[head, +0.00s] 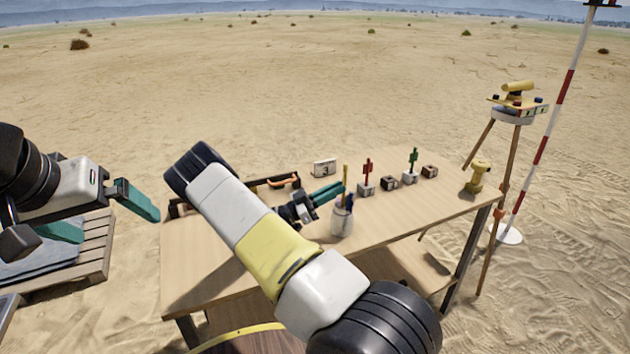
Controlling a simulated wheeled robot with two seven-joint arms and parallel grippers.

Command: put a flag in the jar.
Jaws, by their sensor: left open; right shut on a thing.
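A pale jar (341,224) stands on the table, with a dark blue item (349,202) showing at its mouth. A thin yellow flag-like stick (345,173) stands upright above the jar's mouth. My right gripper (338,188) is shut on this stick, its teal fingers just above the jar; whether the stick's lower end is inside the jar is hard to tell. A red flag (367,170) and a green flag (413,158) stand upright in small pale blocks to the right. My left gripper (108,218) is open and empty, left of the table.
A dark tray with an orange handle (284,181) and a number card (325,168) lie behind my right arm. A tripod (507,150) stands beyond.

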